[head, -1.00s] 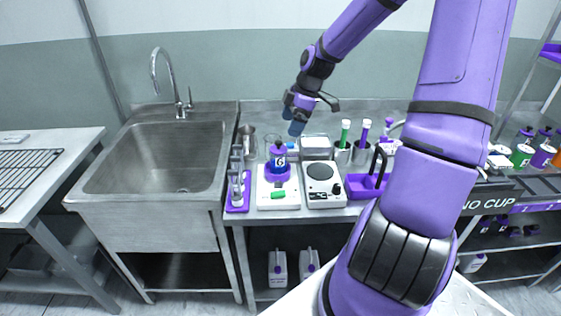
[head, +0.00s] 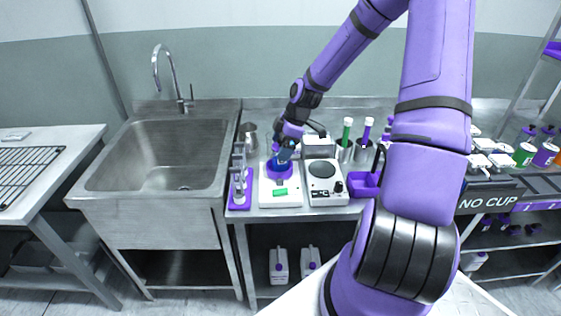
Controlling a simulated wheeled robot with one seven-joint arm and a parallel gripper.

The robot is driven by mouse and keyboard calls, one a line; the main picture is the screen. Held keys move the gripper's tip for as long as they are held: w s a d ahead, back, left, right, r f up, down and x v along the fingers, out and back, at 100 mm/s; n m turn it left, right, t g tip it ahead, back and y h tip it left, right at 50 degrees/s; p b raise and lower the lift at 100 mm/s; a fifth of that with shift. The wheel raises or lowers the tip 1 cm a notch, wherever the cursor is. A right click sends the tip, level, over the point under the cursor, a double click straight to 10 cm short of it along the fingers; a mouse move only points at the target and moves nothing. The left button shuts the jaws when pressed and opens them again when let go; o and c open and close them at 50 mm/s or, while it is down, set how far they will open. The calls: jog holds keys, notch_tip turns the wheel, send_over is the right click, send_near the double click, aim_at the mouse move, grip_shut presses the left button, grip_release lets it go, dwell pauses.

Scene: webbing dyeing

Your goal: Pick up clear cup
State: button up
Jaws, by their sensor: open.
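My gripper (head: 284,153) is small in the head view and points down over the white device (head: 280,197) with the green display. It is open, over the purple round holder (head: 279,170) on that device. It hides most of the bottle that stands there, and contact cannot be told. I cannot pick out a clear cup for certain. Small greyish, see-through vessels (head: 239,178) stand in a purple rack just left of the device. The area behind my gripper is partly hidden.
A steel sink (head: 155,155) is on the left. A second white device (head: 322,175) with a dark round plate stands close on the right. A steel cup (head: 249,136) and cylinders with green (head: 346,132) and purple tops stand behind. A purple caddy (head: 362,184) is further right.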

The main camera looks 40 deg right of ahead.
jog(key=shift+a+f, duration=0.15)
jog(key=shift+f, duration=0.3)
jog(key=c, duration=1.4)
jog(key=shift+w+r, duration=0.1)
jog(key=shift+r, duration=0.05)
